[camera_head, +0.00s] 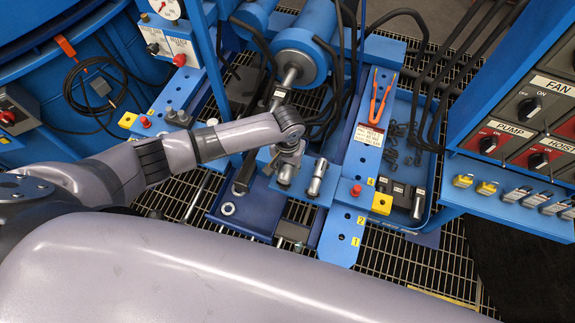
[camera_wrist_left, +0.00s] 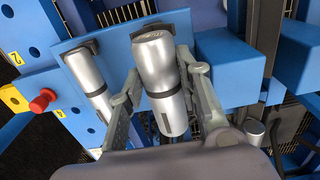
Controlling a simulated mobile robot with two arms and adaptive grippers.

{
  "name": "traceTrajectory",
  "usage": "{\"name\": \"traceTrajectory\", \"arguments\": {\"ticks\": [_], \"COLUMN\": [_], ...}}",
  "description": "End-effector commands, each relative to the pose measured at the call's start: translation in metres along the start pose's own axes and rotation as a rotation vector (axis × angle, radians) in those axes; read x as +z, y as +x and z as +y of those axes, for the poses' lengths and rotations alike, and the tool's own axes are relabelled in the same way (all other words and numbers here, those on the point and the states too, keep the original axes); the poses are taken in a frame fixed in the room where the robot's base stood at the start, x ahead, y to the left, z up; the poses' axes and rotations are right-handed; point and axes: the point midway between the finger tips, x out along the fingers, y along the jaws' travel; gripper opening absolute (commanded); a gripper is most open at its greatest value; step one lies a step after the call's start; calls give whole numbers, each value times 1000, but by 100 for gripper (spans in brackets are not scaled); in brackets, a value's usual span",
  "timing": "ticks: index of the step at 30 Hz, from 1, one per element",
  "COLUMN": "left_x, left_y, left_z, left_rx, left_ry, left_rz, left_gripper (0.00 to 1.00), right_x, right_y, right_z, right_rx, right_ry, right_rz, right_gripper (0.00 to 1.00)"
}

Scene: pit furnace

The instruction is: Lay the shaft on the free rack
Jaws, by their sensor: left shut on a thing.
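My left gripper (camera_head: 288,160) reaches down over the blue machine frame in the head view. In the left wrist view its two fingers (camera_wrist_left: 161,78) are shut on a silver cylinder (camera_wrist_left: 160,65) with a dark slot, which I take to be the shaft. Its far end is close to a dark clip on a blue plate (camera_wrist_left: 118,50); I cannot tell whether they touch. A second silver cylinder (camera_wrist_left: 90,80) lies beside it, against another dark clip. It also shows in the head view (camera_head: 318,177). I cannot tell which support is the free rack. My right gripper is out of view.
A red knob (camera_head: 356,190) stands close right of the cylinders. A blue tray (camera_head: 425,205) with dark parts and orange-handled pliers (camera_head: 378,95) are further right. Black hoses hang behind. A control panel (camera_head: 520,110) with padlocks stands at the right edge.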

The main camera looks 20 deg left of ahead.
Motion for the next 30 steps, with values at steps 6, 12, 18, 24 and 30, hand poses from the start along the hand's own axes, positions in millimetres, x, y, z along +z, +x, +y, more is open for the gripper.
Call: {"name": "traceTrajectory", "arguments": {"ticks": [6, 12, 18, 24, 30], "left_x": [-2, -2, -2, -2, -2], "left_y": [-2, -3, -3, -2, -2], "left_z": [1, 1, 1, 1, 1], "left_rx": [3, 2, 2, 2, 2], "left_ry": [0, 0, 0, 0, 0], "left_rz": [4, 4, 4, 4, 4], "left_gripper": [0, 0, 0, 0, 0], "right_x": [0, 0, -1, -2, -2], "right_y": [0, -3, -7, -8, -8], "right_z": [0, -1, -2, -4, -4], "right_rx": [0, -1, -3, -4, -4], "right_ry": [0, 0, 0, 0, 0], "right_rz": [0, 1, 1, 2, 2], "right_gripper": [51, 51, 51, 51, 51]}}
